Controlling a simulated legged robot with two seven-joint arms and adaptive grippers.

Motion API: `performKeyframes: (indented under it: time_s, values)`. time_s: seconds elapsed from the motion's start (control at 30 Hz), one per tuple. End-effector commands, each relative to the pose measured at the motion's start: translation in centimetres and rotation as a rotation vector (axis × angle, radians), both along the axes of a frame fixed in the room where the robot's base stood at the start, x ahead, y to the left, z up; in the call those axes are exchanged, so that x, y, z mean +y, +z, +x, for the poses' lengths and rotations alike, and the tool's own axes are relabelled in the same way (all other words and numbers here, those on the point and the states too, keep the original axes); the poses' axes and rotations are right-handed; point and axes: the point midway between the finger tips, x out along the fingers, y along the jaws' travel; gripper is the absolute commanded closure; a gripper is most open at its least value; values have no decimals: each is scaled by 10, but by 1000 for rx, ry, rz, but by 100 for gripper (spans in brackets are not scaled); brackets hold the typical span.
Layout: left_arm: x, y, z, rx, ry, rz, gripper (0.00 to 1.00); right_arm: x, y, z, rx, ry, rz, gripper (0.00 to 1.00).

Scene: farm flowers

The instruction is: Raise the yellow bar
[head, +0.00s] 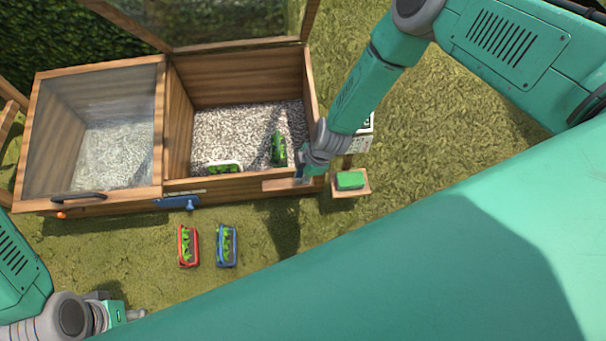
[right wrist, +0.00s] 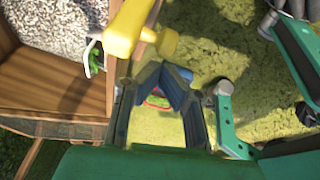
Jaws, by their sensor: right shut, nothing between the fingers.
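The yellow bar (right wrist: 127,30) shows in the right wrist view at the upper middle, beside the wooden box wall, with a rounded yellow end to its right. It lies just beyond my right gripper (right wrist: 166,75), whose fingers are shut with nothing between them. I cannot tell whether they touch the bar. In the head view my right gripper (head: 305,176) is at the front right corner of the planter box; I cannot make out the bar there. My left gripper (head: 134,315) is low at the left over the grass, apart from everything, its opening unclear.
The wooden planter box (head: 238,185) has its right glass lid (head: 230,25) raised and its left lid (head: 100,120) down. A red tray (head: 188,246) and a blue tray (head: 227,246) stand on grass in front. A green block (head: 349,180) sits on a small shelf at right.

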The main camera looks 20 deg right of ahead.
Motion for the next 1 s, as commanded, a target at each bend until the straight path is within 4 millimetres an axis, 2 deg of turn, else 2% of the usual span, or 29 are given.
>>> performKeyframes:
  time_s: [0.2,0.4,0.6,0.8,1.0]
  values:
    - [0,21,0,0,0,0,74,18,30,0,1,2,-1,100]
    - [0,41,0,0,0,0,74,-7,70,-8,2,-5,0,100]
    - [0,54,0,0,0,0,74,-25,98,-15,2,-4,2,100]
    - [0,58,0,0,0,0,74,-31,110,-18,2,-2,0,100]
    - [0,57,0,0,0,0,74,-31,110,-19,2,-3,-1,100]
